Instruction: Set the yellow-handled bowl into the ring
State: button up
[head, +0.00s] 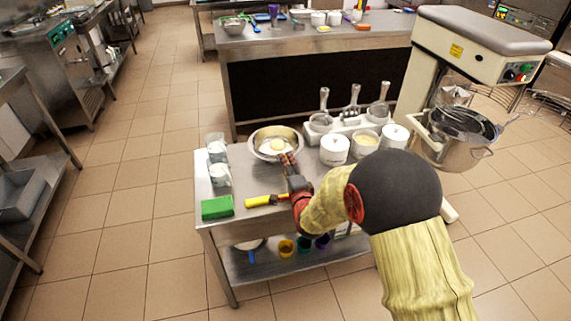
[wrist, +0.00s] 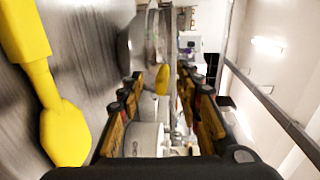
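A round metal bowl (head: 262,154) sits on the steel table, with a pale yellow shape inside or over it. In the wrist view a yellow handle-like end (wrist: 162,80) shows ahead, in line with the gap between my fingers; I cannot tell for sure that it belongs to this bowl. My gripper (head: 288,165) is at the bowl's near side, low over the table. Its two fingers stand apart in the wrist view (wrist: 168,115), with nothing clearly held. I cannot make out the ring for certain; a mixer with a metal bowl (head: 453,153) stands at the right.
A yellow-handled tool (head: 266,200) lies on the table near my gripper, and a green block (head: 217,207) is at the front left corner. Glasses (head: 217,160) stand left of the bowl. White tubs (head: 334,150) and a scoop rack (head: 350,121) are to its right.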

jog(key=v, duration=1)
jog(key=shift+s, duration=0.4)
jog(key=shift+d, duration=0.1)
jog(key=s+d+f+n+g+h, duration=0.15)
jog(key=s+f+n+g, duration=0.45)
jog(key=f, duration=0.6)
jog(key=s+d+r+n+g+h, duration=0.1)
jog(key=s+d+n+g, duration=0.3)
jog(key=s, duration=0.3)
jog(key=s+d+r+n+g+h+p, duration=0.1)
jog(key=s+d+r+n+g, duration=0.2)
jog(key=s+r, duration=0.6)
jog(key=s+d+r+n+h+p, duration=0.1)
jog(key=s+d+r+n+p, duration=0.15)
jog(key=s+d+r, duration=0.5)
notch_tip(320, 180, up, 13)
jog(key=s+d+t, duration=0.1)
jog(key=s+t, duration=0.1)
jog(key=shift+s+d+f+m+t, duration=0.25)
jog(key=shift+s+d+m+t, duration=0.05)
jog(key=shift+d+m, duration=0.1)
